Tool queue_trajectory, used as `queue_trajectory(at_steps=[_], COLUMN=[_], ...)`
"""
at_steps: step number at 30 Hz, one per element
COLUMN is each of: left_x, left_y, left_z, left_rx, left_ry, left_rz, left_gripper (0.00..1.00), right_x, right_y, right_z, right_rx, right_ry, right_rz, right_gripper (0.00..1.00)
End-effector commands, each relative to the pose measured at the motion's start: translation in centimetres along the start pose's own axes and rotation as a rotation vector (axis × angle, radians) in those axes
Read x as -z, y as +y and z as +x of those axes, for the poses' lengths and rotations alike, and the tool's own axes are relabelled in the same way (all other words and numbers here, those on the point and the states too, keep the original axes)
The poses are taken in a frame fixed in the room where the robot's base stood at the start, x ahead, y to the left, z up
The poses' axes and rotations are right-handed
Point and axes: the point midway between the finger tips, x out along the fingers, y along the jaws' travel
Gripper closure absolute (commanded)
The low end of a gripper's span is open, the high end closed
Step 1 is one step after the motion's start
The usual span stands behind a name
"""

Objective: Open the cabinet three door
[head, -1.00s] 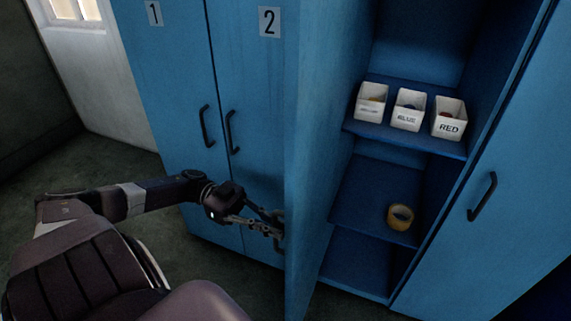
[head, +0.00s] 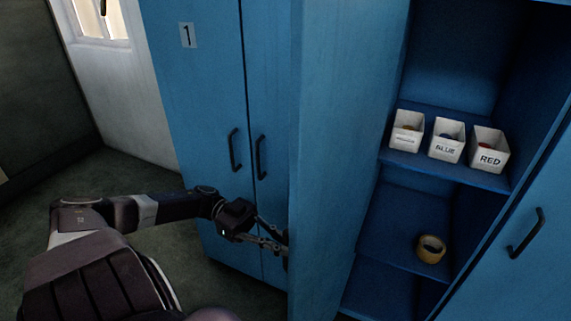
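The cabinet three door (head: 340,150) is a blue panel that stands swung open, seen at an angle left of the open compartment. Its number is not visible. My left gripper (head: 283,247) is at the lower left side of this door, in front of door 2. Its fingertips reach the door's edge, where a dark handle part shows. The fingertips are partly hidden, so I cannot tell whether they grip it. My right gripper is not in view.
The open compartment holds white bins, including BLUE (head: 447,142) and RED (head: 490,152), and a yellow tape roll (head: 431,249). Closed door 1 (head: 195,110) and door 2 (head: 268,110) stand at left. Another closed door (head: 515,270) is at right.

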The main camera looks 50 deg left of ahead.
Motion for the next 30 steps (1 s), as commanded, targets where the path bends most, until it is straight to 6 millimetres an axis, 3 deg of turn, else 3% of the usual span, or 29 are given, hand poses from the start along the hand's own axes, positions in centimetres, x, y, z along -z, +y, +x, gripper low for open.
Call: queue_trajectory(at_steps=[4, 16, 30], left_x=[-0.2, -0.1, -0.1], left_y=[0.1, -0.1, -0.1], left_z=[0.0, -0.6, -7.9], left_rx=[0.0, 0.002, 0.004], left_ry=[-0.004, -0.002, -0.003], left_rz=[-0.003, 0.0, 0.0], left_gripper=[0.74, 0.74, 0.74], right_x=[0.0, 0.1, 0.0], right_y=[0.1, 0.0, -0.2], right_z=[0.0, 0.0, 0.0], right_rx=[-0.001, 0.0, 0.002], right_ry=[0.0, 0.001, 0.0], right_rz=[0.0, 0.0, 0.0], right_gripper=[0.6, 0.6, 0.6])
